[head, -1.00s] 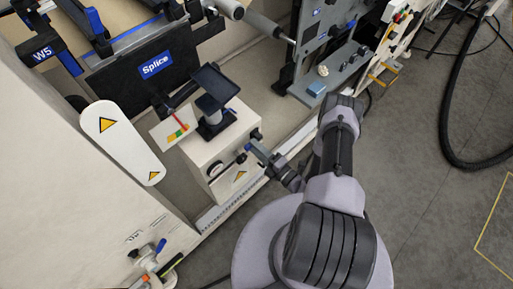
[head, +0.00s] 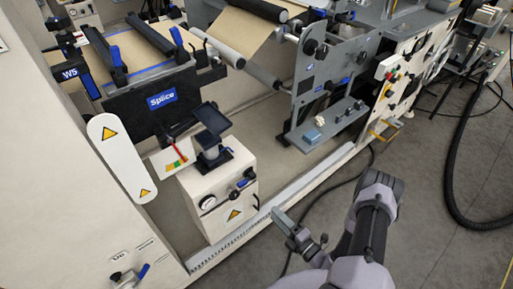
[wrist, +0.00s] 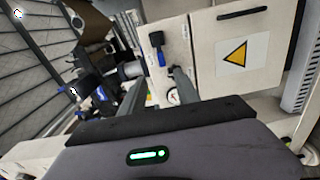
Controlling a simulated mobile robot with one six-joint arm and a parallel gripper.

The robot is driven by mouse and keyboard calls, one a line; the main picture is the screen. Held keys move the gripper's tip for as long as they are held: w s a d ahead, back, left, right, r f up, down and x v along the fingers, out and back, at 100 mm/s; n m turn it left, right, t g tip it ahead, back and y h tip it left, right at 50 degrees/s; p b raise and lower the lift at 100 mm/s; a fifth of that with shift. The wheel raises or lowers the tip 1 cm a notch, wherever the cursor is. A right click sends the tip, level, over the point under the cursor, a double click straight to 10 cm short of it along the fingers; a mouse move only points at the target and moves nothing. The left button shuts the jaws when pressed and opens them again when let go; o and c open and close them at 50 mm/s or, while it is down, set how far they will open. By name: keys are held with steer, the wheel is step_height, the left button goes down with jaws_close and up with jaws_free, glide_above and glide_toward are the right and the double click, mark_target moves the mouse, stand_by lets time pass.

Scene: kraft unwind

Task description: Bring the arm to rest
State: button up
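My gripper (head: 278,214) is at the lower middle of the head view, in front of and apart from the white cabinet (head: 213,218). In the wrist view its two fingers stand apart with empty space between them (wrist: 158,90).
The splice machine (head: 162,98) fills the back left. A grey bracket with a shelf (head: 325,122) stands at the upper middle. A black hose (head: 450,170) lies at the right. The grey floor around my arm at the right is mostly open.

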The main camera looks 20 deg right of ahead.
steer(key=a+r+n+g+y, duration=0.5)
steer(key=a+r+n+g, duration=0.15)
steer(key=r+n, duration=0.5)
steer(key=a+r+n+g+y, duration=0.45)
steer(key=r+n+g, duration=0.25)
steer(key=r+n, duration=0.5)
steer(key=s+a+r+n+g+h, duration=0.4)
steer(key=s+r+n+h, duration=0.4)
steer(key=s+r+n, duration=0.3)
steer(key=s+d+r+n+t+h, duration=0.3)
steer(key=r+n+t+h, duration=0.3)
steer(key=n, duration=0.5)
steer(key=shift+s+d+r, duration=0.2)
steer(key=shift+d+r, duration=0.1)
steer(key=shift+d, duration=0.1)
